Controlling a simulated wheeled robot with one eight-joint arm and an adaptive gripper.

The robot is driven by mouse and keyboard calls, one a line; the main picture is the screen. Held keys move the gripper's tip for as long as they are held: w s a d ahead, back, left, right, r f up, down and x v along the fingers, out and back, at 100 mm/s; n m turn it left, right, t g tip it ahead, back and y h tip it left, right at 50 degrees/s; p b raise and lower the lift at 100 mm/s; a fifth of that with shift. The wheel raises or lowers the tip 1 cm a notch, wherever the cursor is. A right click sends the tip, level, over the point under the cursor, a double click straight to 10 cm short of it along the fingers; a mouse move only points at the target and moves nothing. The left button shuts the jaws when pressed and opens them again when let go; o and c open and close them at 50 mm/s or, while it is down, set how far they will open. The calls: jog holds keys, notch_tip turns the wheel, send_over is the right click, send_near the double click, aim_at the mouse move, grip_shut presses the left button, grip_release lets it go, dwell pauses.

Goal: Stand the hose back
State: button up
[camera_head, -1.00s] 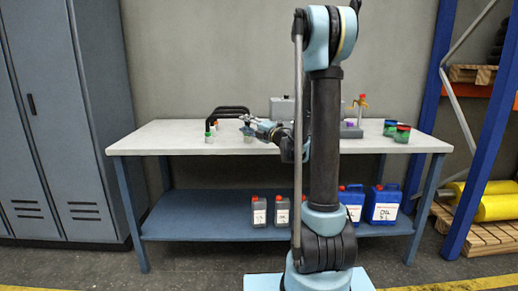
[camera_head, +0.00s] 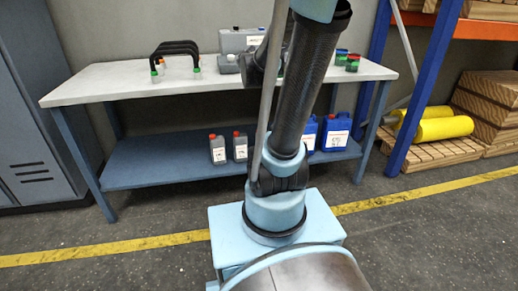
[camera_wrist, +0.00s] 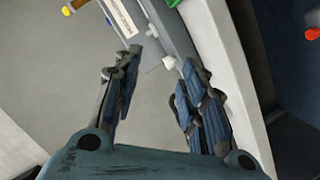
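A grey bar-like body (camera_wrist: 172,38) with a white label lies beyond the fingertips. In the head view the gripper is hidden behind my arm, which reaches over the bench.
A grey case (camera_head: 242,41) stands at the bench's back. Green and red jars (camera_head: 347,58) stand at its right. Grey bottles (camera_head: 218,149) and blue canisters (camera_head: 335,132) stand on the lower shelf (camera_head: 155,165). A locker (camera_head: 25,120) is left, a blue rack post (camera_head: 424,90) right.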

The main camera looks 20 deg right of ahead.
jog(key=s+d+f+m+g, duration=0.1)
jog(key=s+f+m+g, duration=0.25)
jog(key=s+f, duration=0.35)
jog(key=s+d+f+m+g, duration=0.15)
jog(key=s+f+g, duration=0.3)
jog(key=s, duration=0.45)
jog(key=s+a+f+m+g+y, duration=0.1)
jog(key=s+a+f+g, duration=0.1)
jog(key=s, duration=0.7)
jog(key=s+a+f+m+g+y, duration=0.1)
jog(key=s+a+f+g+y, duration=0.1)
jog(key=s+a+f, duration=0.3)
jog(key=s+f, duration=0.2)
jog(key=s, duration=0.1)
jog(key=shift+s+g, duration=0.4)
